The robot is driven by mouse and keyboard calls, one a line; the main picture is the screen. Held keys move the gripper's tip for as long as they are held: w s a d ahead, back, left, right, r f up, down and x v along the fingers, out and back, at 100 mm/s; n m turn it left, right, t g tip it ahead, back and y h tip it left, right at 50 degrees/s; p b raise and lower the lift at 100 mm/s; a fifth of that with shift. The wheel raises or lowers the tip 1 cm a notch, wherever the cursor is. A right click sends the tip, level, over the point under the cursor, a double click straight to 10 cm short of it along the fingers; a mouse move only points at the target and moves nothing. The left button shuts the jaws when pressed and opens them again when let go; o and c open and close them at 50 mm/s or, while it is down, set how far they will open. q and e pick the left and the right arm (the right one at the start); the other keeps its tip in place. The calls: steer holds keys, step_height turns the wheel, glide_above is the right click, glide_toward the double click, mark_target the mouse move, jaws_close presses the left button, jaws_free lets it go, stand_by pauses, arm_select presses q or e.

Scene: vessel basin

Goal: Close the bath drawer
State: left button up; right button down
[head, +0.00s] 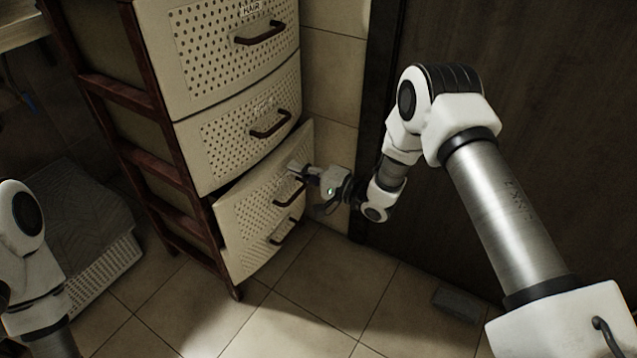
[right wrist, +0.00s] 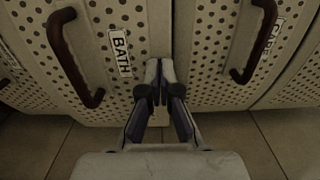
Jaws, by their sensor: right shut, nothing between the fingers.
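The bath drawer (head: 240,207) is a cream, perforated drawer low in the tall unit, with a dark brown handle (head: 290,193). Its front stands out a little from the drawer above, with a dark gap along its top left. The right wrist view shows its BATH label (right wrist: 121,53) and handle (right wrist: 72,58). My right gripper (head: 297,170) is shut and empty at the drawer's front, above the handle and near its right side. It also shows in the right wrist view (right wrist: 160,85); I cannot tell whether the fingertips touch the front. My left gripper is out of view.
Similar drawers (head: 225,150) with handles sit above, and another handle (head: 283,231) shows below. The unit has a dark red wooden frame (head: 180,190). A pale basket (head: 105,265) stands at left. A dark door (head: 540,60) is at right.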

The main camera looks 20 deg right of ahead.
mark_target(284, 161)
steer(key=shift+x, duration=0.8)
steer(key=shift+w, duration=0.1)
steer(key=x, duration=0.3)
steer(key=shift+w+a+f+b, duration=0.1)
steer(key=shift+w+a+b, duration=0.1)
steer(key=shift+w+b, duration=0.15)
steer(key=shift+w+a, duration=0.1)
steer(key=shift+w, duration=0.05)
steer(key=shift+r, duration=0.3)
